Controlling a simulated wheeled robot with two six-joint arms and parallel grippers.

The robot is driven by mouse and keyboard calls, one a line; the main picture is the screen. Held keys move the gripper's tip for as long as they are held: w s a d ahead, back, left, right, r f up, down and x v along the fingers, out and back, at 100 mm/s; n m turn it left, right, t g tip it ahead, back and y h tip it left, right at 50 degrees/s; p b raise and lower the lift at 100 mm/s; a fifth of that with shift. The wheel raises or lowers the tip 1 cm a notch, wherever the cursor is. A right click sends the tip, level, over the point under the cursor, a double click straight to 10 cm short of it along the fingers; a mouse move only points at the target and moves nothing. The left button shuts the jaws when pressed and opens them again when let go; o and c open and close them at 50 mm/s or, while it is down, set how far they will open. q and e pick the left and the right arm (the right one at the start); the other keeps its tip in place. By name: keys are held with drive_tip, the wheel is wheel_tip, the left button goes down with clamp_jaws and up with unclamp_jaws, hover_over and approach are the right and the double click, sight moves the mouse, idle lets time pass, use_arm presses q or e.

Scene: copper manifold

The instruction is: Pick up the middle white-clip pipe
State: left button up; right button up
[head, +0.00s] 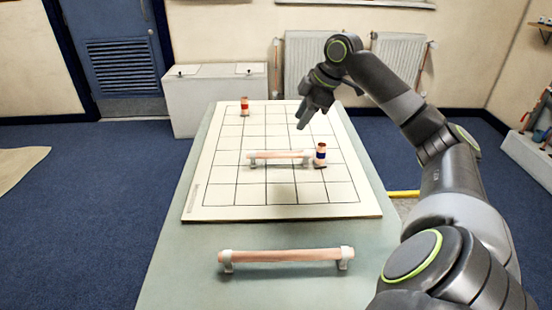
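A copper pipe with white clips at its ends (279,154) lies across the middle of the gridded white board. A second, longer copper pipe with white clips (287,255) lies on the table in front of the board. My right gripper (304,122) hangs above the board, beyond the board's pipe and a little to its right. It is apart from the pipe, and nothing shows in it. Its fingers overlap in the picture, so their opening is unclear. My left gripper is out of view.
A short copper fitting with a blue band (321,154) stands close to the right end of the board's pipe. Another with a red band (244,105) stands at the back left of the board (215,190). The board's left side is clear.

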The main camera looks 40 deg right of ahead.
sight(282, 153)
drive_tip(key=x, duration=1.5)
drive_tip(key=shift+s+d+f, duration=0.1)
drive_tip(key=shift+s+f, duration=0.05)
drive_tip(key=shift+f, duration=0.15)
clamp_jaws()
